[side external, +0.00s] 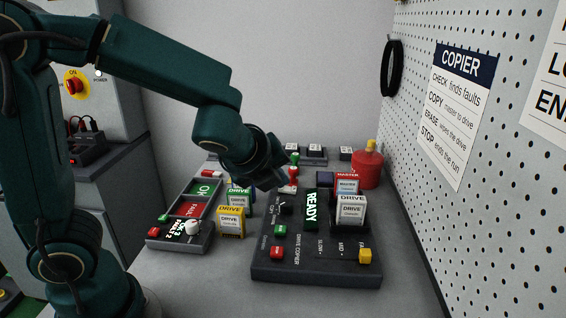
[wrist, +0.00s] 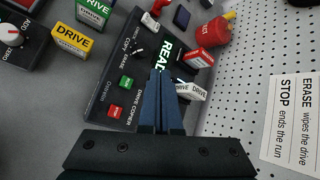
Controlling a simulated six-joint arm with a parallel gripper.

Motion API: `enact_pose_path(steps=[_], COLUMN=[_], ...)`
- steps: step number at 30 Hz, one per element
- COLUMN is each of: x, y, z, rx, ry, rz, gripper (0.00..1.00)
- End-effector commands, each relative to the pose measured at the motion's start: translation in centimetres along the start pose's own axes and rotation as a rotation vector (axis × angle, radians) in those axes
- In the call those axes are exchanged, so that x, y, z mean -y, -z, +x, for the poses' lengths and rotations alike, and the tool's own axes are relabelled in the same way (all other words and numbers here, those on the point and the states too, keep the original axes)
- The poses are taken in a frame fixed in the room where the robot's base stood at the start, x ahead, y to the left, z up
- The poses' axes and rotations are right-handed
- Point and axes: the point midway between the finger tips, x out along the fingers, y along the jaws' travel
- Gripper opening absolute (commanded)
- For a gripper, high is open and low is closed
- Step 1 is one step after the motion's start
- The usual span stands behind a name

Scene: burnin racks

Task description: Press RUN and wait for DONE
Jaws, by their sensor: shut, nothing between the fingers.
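The drive copier (side external: 325,272) is a dark box whose lit display (side external: 312,209) reads READY; the display also shows in the wrist view (wrist: 171,48). On its front part are a green button (side external: 281,230) and a red button (side external: 277,252), with labels too small to read. Both appear left of my fingers in the wrist view, the green button (wrist: 126,81) above the red button (wrist: 114,111). My gripper (wrist: 160,72) is shut and empty, over the copier. In the side view its fingertips are hard to make out against the dark box. The gripper touches neither button.
A white-labelled drive (side external: 351,211) and a red MASTER drive (side external: 347,184) stand at the copier. A yellow knob (side external: 364,255) is at its front right. A red canister (side external: 368,168) stands behind; a pegboard wall is right.

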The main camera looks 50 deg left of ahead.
Motion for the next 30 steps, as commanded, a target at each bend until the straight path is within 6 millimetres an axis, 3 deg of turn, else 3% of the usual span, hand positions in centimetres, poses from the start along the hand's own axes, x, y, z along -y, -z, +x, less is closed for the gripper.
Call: enact_pose_path(steps=[18, 30], x=[-3.7, -4.2], y=[3.6, 4.2], z=[4.9, 5.7], rx=[-0.002, -0.003], ry=[-0.006, 0.0], rz=[0.008, 0.001], gripper=[0.0, 0.0])
